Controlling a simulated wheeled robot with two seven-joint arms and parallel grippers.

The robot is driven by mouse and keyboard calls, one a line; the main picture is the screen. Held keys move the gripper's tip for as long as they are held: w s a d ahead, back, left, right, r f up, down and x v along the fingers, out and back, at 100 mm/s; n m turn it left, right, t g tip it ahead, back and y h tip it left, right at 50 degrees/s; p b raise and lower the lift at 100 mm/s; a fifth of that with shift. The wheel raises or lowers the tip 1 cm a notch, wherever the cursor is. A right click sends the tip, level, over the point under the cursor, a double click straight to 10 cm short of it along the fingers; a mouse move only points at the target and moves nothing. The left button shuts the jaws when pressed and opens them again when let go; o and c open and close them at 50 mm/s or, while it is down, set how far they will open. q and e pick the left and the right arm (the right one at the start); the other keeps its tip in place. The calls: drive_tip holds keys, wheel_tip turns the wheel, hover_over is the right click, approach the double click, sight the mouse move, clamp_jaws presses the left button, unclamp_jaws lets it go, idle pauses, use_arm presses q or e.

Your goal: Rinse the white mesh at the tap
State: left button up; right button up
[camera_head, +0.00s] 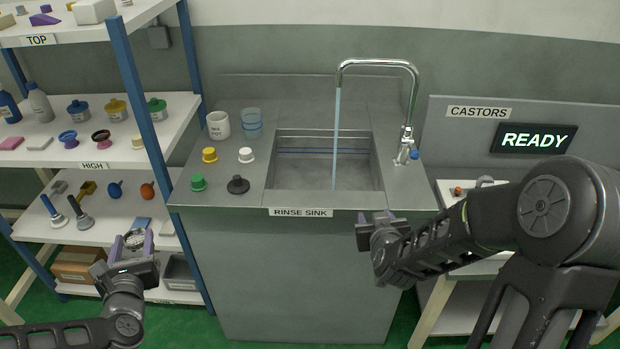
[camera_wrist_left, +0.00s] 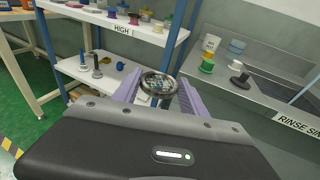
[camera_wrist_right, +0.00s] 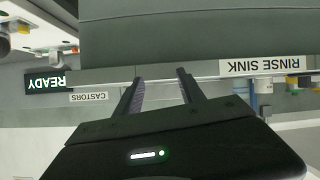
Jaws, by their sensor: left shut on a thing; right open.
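The piece also shows between the fingers in the head view (camera_head: 134,238). The tap (camera_head: 408,110) arches over the rinse sink (camera_head: 285,185), and a pale blue water stream (camera_head: 336,140) falls from its spout into the basin. My right gripper (camera_head: 376,222) is open and empty at the sink's front edge; in the right wrist view its fingers (camera_wrist_right: 160,85) are apart.
On the counter left of the basin stand a white pot (camera_head: 218,125), clear blue-tinted cups (camera_head: 251,123), and yellow (camera_head: 209,155), white (camera_head: 246,155), green (camera_head: 198,182) and black (camera_head: 238,185) knobbed pieces. A blue shelf post (camera_head: 140,90) rises near my left gripper. A READY sign (camera_head: 536,138) is at right.

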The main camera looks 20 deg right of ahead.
sight(131, 249)
use_arm(q)
drive_tip(key=shift+s+r, duration=0.3)
drive_tip(key=shift+s, duration=0.2)
drive_tip(key=shift+s+r, duration=0.15)
drive_tip(key=shift+s, duration=0.2)
use_arm(e)
drive_tip(key=s+a+f+g+y, duration=0.3)
drive_tip(key=s+a+f, duration=0.2)
drive_tip(key=a+f, duration=0.4)
drive_tip(key=s+a+f+g+y, duration=0.2)
drive_tip(key=s+a+f, duration=0.3)
drive_tip(key=f, duration=0.5)
use_arm(q)
drive_tip(key=shift+s+r, duration=0.15)
drive_tip(key=shift+s, duration=0.2)
drive_tip(key=shift+s+r, duration=0.15)
drive_tip(key=shift+s, duration=0.25)
use_arm(e)
drive_tip(key=s+a+f+g+y, duration=0.1)
drive_tip(key=s+a+f+g, duration=0.2)
drive_tip(key=s+a, duration=0.3)
drive_tip(key=s+a+f+g+y, duration=0.2)
drive_tip(key=s+a+f, duration=0.4)
drive_tip(key=s, duration=0.4)
drive_tip(key=shift+s+a+g, duration=0.15)
drive_tip(key=shift+a+g, duration=0.45)
drive_tip(key=shift+g, duration=0.1)
